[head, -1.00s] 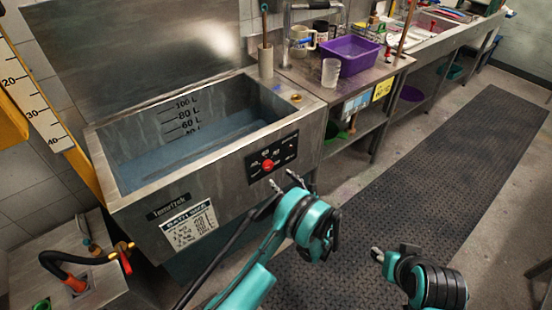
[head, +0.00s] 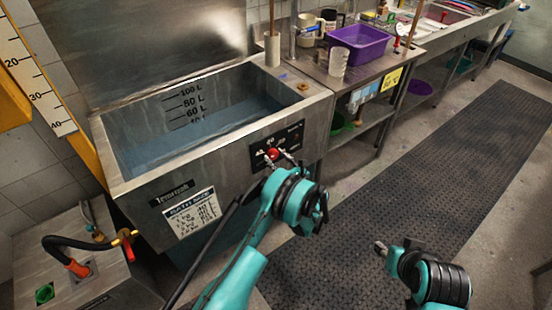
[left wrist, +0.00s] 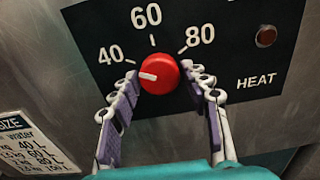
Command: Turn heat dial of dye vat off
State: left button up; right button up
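The dye vat (head: 240,160) is a steel tank with blue liquid, at the left of the head view. On its front is a black panel (left wrist: 235,55) marked 40, 60, 80 and HEAT. The red heat dial (left wrist: 158,74) sits on it, its white mark pointing left, a little below the 40. My left gripper (head: 279,162) is at the panel; in the left wrist view its open fingers (left wrist: 162,88) stand on both sides of the dial. I cannot tell whether they touch it. My right gripper (head: 380,248) is low over the floor, apart from the vat; its opening is unclear.
A steel bench right of the vat holds a purple basin (head: 358,44) and a clear beaker (head: 338,64). A small unit with a black hose (head: 62,243) stands at the lower left. The dark floor mat (head: 440,165) is clear.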

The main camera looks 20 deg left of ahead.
pick_arm(q)
jog(key=c, duration=0.5)
jog(key=shift+n, duration=0.3)
jog(key=n, duration=1.1)
jog(key=shift+n, duration=0.3)
jog(key=o, duration=1.1)
jog(key=shift+o, duration=0.2)
jog(key=shift+d, duration=0.1)
